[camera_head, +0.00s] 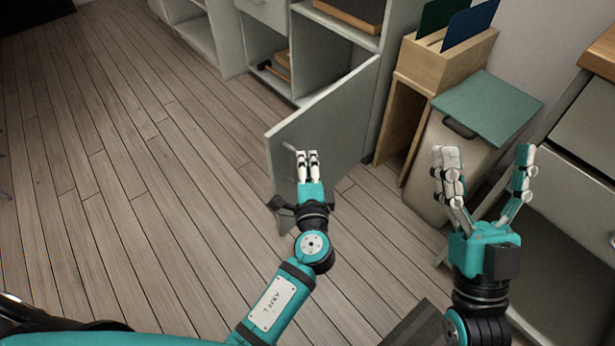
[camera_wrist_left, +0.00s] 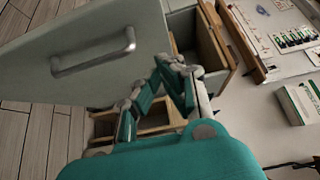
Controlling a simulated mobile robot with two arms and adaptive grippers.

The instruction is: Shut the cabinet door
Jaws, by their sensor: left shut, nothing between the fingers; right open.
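The grey-green cabinet door (camera_head: 335,115) stands wide open, swung out from the cabinet (camera_head: 305,32) over the floor. Behind it the open compartment (camera_head: 262,42) shows. The door's metal handle (camera_head: 289,147) is near its free edge; the handle (camera_wrist_left: 95,52) and door panel (camera_wrist_left: 55,35) are large in the left wrist view. My right gripper (camera_head: 486,157) is open and empty, to the right.
A bin with a green lid (camera_head: 488,106) and a wooden stand (camera_head: 447,58) holding blue and green panels are right of the door. An open grey drawer unit (camera_head: 583,125) stands at the far right. The plank floor (camera_head: 120,160) is clear on the left.

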